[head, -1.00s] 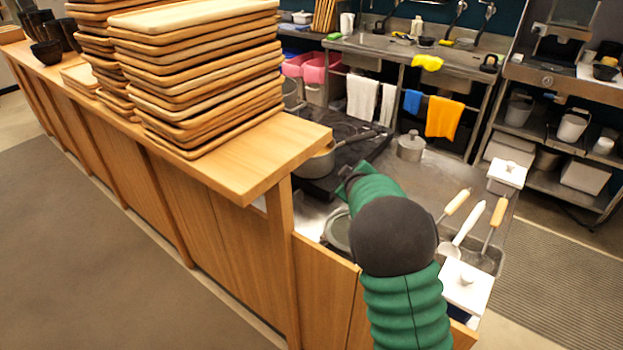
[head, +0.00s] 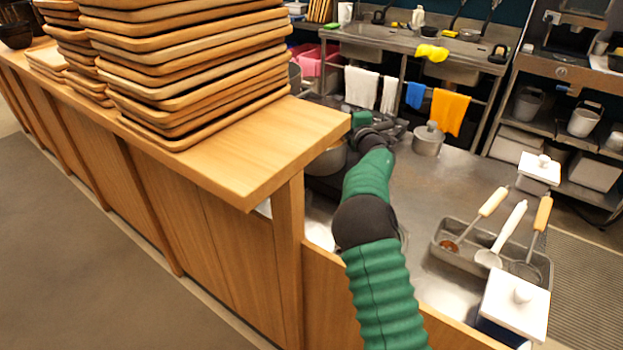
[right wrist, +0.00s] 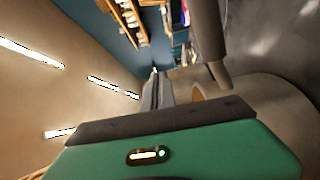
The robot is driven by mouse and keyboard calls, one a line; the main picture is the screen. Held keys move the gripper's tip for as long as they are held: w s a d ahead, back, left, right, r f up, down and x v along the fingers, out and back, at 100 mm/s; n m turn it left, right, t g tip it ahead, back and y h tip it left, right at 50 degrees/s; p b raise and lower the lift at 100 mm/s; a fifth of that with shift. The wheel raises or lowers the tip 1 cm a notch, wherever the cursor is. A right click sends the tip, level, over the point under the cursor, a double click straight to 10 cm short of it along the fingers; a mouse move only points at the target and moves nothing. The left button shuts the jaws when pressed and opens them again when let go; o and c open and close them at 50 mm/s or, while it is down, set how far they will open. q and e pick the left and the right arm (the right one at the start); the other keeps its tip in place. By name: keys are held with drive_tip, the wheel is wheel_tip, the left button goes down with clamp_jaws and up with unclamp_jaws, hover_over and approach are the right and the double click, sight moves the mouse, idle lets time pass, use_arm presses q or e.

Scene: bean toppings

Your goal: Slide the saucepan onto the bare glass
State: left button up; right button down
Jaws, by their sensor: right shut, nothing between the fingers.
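The saucepan (head: 328,160) shows in the head view as a piece of metal side just past the counter's end post. The counter and my right arm hide much of it, and I cannot make out its handle there. My right gripper (head: 396,128) is shut and empty, over the dark stove area beyond the saucepan. In the right wrist view its fingers (right wrist: 155,92) point away, close beside a rounded grey-brown metal body (right wrist: 262,100) with a thick bar, which looks like the saucepan and its handle. The bare glass cannot be told apart in the head view. My left gripper is not in view.
A wooden counter (head: 300,135) with stacked trays (head: 190,70) stands at the left. A lidded pot (head: 428,142) stands right of my gripper. A utensil bin (head: 470,252) and white-lidded containers (head: 515,300) are nearer. The steel top (head: 440,190) between them is clear.

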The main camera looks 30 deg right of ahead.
drive_tip(key=shift+a+f, duration=0.55)
drive_tip(key=shift+f, duration=0.15)
drive_tip(key=s+a+b, duration=0.1)
drive_tip(key=s+a, duration=0.2)
hover_over(322, 168)
drive_tip(key=shift+w+d+r, duration=0.1)
drive_tip(key=shift+r, duration=0.1)
drive_tip(key=s+a, duration=0.3)
drive_tip(key=a, duration=0.1)
drive_tip(key=f+b, duration=0.1)
drive_tip(key=f, duration=0.4)
drive_tip(key=f+b, duration=0.2)
drive_tip(key=f, duration=0.3)
drive_tip(key=shift+w+a+f, duration=0.15)
drive_tip(key=shift+w+f, duration=0.05)
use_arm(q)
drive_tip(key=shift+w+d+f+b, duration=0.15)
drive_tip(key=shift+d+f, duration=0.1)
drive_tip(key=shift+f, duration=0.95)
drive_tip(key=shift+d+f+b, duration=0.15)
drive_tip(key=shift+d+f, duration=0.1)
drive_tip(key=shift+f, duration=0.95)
use_arm(e)
drive_tip(key=shift+w+d, duration=0.2)
drive_tip(key=shift+d, duration=0.35)
